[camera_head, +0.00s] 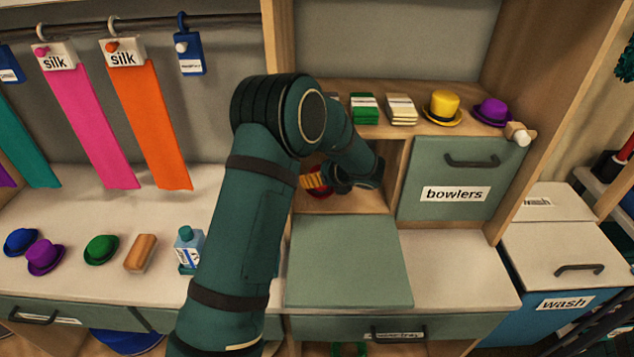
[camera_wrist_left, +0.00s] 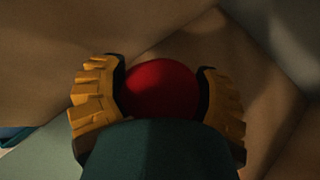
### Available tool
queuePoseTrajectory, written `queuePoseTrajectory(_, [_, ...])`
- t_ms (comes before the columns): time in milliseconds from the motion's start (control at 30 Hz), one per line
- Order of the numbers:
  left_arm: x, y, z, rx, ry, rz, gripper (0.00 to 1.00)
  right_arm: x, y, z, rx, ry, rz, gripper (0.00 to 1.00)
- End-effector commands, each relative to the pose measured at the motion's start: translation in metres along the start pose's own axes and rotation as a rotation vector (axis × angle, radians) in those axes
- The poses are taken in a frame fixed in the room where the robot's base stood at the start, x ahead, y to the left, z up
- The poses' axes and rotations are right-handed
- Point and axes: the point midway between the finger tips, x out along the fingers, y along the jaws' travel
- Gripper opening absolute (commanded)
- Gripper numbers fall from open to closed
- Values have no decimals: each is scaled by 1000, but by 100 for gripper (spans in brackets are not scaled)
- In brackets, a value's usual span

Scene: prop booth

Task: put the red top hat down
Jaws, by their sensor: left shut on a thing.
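The red top hat (camera_wrist_left: 160,88) shows in the left wrist view as a round red crown between the two yellow fingers of my left gripper (camera_head: 316,182). The fingers are shut on its sides. In the head view the gripper is inside the open compartment (camera_head: 345,201) left of the bowlers door, and only a sliver of red hat (camera_head: 320,194) shows beneath the fingers. My arm hides much of that compartment. I cannot tell whether the hat touches the compartment floor. My right gripper is not in view.
A green door panel (camera_head: 348,262) lies folded down before the compartment. The bowlers door (camera_head: 455,178) is shut. A yellow hat (camera_head: 443,108) and a purple hat (camera_head: 491,112) stand on the shelf above. Small hats, a brown block (camera_head: 141,253) and a bottle (camera_head: 187,248) stand left of my arm.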

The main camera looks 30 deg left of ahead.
Motion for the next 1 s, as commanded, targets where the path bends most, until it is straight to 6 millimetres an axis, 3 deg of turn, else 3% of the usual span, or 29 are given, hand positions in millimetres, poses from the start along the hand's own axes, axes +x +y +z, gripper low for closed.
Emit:
queuePoseTrajectory(200, [15, 0, -24, 1, 0, 1, 48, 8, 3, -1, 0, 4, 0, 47])
queuePoseTrajectory(567, [17, 0, -27, 0, 0, 0, 48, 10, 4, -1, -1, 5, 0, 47])
queuePoseTrajectory(600, [17, 0, -27, 0, 0, 0, 78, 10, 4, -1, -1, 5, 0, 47])
queuePoseTrajectory(667, [16, 0, -27, 0, 0, 0, 99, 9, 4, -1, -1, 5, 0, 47])
queuePoseTrajectory(1000, [15, 0, -24, 0, 0, 1, 100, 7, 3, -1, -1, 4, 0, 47])
